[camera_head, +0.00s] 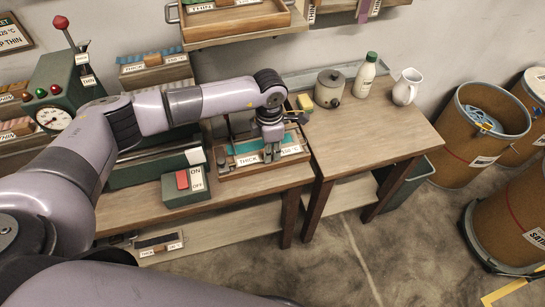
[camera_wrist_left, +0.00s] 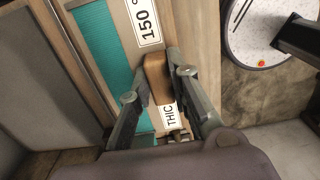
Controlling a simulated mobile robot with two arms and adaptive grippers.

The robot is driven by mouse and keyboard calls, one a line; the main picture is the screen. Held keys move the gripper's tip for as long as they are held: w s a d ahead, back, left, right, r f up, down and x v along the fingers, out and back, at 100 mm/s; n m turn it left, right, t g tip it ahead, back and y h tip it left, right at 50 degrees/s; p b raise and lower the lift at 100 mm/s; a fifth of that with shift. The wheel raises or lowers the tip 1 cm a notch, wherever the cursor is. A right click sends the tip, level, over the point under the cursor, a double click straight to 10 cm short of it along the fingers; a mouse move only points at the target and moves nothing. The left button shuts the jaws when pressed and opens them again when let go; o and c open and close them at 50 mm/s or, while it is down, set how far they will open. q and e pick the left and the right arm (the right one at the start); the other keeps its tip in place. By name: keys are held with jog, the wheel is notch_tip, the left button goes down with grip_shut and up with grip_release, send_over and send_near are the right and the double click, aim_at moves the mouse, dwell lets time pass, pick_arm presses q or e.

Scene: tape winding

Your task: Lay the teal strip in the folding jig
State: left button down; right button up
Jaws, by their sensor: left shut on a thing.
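The teal strip (camera_head: 246,146) lies lengthwise in a wooden frame with a raised rim, which looks like the folding jig (camera_head: 232,171). The strip also shows in the wrist view (camera_wrist_left: 103,45), flat beside a wooden edge bearing "THICK" and "150 °C" labels. My left gripper (camera_head: 272,154) is low over the jig's front edge. In the wrist view its fingers (camera_wrist_left: 158,82) are shut on a small brown block (camera_wrist_left: 157,77) between the two labels. I cannot tell whether this block is fixed to the jig. Part of the strip is hidden behind the gripper. My right gripper is not in view.
A green box with a red ON/OFF switch (camera_head: 183,181) stands left of the jig.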

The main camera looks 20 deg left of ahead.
pick_arm(q)
jog(key=shift+w, duration=0.1)
dwell(0.7)
jog(key=c, duration=1.4)
grip_release()
